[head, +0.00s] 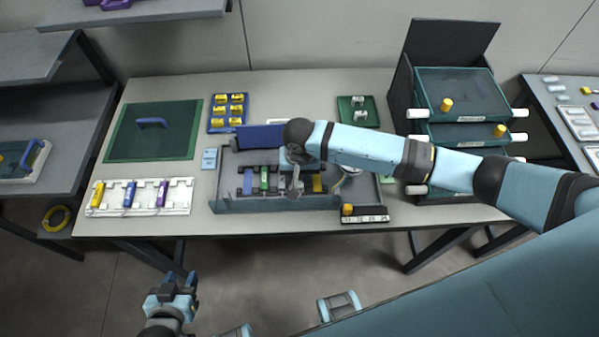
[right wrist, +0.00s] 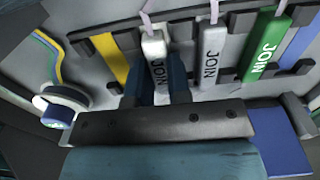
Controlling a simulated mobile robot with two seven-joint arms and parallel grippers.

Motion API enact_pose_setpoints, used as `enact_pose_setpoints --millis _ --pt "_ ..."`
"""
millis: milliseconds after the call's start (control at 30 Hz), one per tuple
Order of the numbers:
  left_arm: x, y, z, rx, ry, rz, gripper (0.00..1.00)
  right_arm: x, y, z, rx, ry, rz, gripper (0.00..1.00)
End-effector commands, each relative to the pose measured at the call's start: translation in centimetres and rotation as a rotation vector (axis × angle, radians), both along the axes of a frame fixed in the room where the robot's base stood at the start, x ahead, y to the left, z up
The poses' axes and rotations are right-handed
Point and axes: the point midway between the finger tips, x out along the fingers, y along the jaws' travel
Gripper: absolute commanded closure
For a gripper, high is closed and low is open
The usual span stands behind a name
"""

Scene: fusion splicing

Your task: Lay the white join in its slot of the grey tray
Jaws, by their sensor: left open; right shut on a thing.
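The white join (right wrist: 155,50), marked JOIN, sits between the fingertips of my right gripper (right wrist: 160,82), which is shut on it. It is down at the grey tray (head: 230,205), beside dark slotted bars; I cannot tell whether it rests in its slot. In the head view my right arm mostly hides the join and gripper (head: 294,185). A grey join (right wrist: 212,50) and a green join (right wrist: 265,45) stand in line beside it, on the right in the wrist view. My left gripper (head: 174,290) is open and empty, in front of the table.
A yellow strip (right wrist: 112,58) lies left of the join in the wrist view, with a round white-and-blue spool (right wrist: 60,105) further left. A white rack (head: 110,197) with coloured pieces stands at the table's left. A drawer unit (head: 455,95) stands at the right.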

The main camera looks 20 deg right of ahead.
Motion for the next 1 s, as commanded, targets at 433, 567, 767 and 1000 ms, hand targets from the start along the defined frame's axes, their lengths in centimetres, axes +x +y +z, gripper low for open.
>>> enact_pose_setpoints --millis 433,567,767,1000 --pt "-0.1 0.0 0.0 0.001 0.002 -0.001 0.57 0.0 0.0 -0.3 0.0 0.0 0.0 0.57" --pt "-0.1 0.0 -0.1 0.001 0.002 0.0 0.57 0.0 0.0 -0.1 0.0 0.0 0.0 0.57" --pt "-0.1 0.0 0.0 0.001 0.004 -0.001 0.57 0.0 0.1 2.3 0.003 -0.001 0.0 0.57" --pt "-0.1 0.0 0.2 0.001 0.004 -0.001 0.57 0.1 0.1 7.6 0.003 -0.002 0.001 0.57"
